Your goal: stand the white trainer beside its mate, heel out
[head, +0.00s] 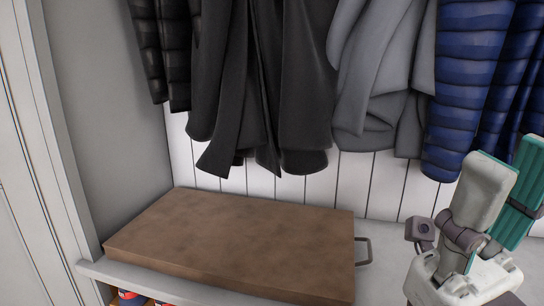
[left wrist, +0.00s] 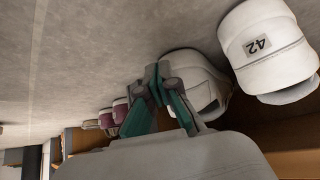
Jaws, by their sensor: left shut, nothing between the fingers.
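In the left wrist view, which looks upside down, a white trainer (left wrist: 262,45) with a "42" label stands at the upper right, its label towards the camera. A second white trainer (left wrist: 193,66) is beside it on the left, partly hidden behind my left gripper; I cannot tell which way its heel points. My left gripper (left wrist: 163,70) is shut and empty, in front of this second trainer; I cannot tell whether it touches it. In the head view my right gripper (head: 508,168) is raised at the right edge, its fingers apart and empty. No trainer shows there.
Maroon shoes (left wrist: 121,110) stand farther along the row on the grey floor (left wrist: 90,45). Dark coats (head: 265,80), a grey one (head: 380,75) and a blue jacket (head: 465,80) hang above.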

